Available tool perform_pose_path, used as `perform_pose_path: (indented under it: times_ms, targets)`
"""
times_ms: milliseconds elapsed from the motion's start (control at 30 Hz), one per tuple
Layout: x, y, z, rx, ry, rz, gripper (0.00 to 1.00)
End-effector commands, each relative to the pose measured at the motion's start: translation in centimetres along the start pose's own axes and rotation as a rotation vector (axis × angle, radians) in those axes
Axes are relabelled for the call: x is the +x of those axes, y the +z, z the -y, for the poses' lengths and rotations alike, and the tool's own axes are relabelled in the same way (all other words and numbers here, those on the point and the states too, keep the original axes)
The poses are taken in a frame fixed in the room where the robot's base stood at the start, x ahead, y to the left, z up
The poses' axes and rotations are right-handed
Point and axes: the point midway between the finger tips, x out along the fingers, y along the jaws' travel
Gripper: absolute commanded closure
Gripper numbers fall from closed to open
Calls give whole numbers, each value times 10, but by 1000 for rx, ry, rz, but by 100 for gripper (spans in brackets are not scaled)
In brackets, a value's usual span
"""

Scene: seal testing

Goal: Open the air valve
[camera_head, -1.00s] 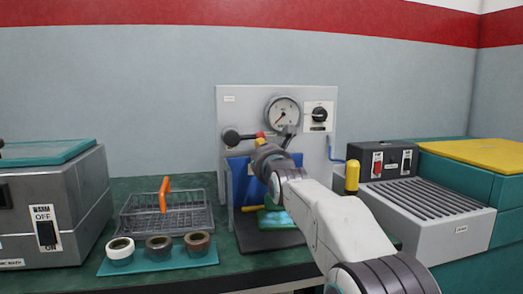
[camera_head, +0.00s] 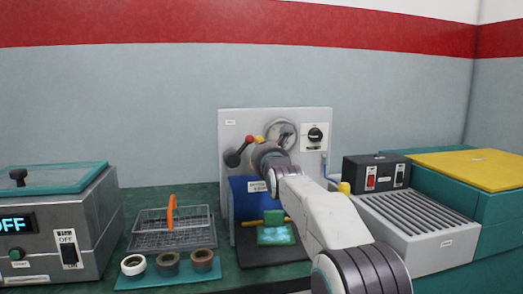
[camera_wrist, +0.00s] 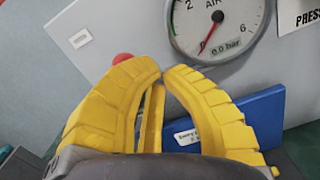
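The air valve (camera_head: 232,158) is a dark round hub on the left of the grey panel. Its lever slants up and right to a red ball end (camera_head: 249,139). The red ball also shows in the wrist view (camera_wrist: 122,58), just behind the left finger. My gripper (camera_wrist: 160,68) has yellow fingers with tips nearly touching and nothing seen between them. In the head view my gripper (camera_head: 259,140) is right of the red ball; whether they touch I cannot tell. The pressure gauge (camera_wrist: 216,25) shows 0.0 bar, its needle near zero.
A rotary knob (camera_head: 315,135) is right of the gauge. A blue box (camera_head: 240,205) stands below, with a green piece (camera_head: 277,236) before it. A wire basket (camera_head: 150,235), tape rolls (camera_head: 168,264) and a roller conveyor (camera_head: 405,218) flank it.

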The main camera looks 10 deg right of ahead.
Motion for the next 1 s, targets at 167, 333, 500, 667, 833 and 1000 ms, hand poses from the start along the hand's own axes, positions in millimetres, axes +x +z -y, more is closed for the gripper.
perform_pose_path:
  times_ms: [167, 333, 500, 667, 833, 1000]
  targets:
    - [0, 10, -5, 0, 4, 0, 100]
    - [1, 15, -7, 0, 6, -1, 100]
    - [1, 17, -8, 0, 7, -1, 100]
    - [1, 18, -9, 0, 7, -2, 100]
    - [1, 18, -9, 0, 7, -2, 100]
    - [1, 18, -9, 0, 7, -2, 100]
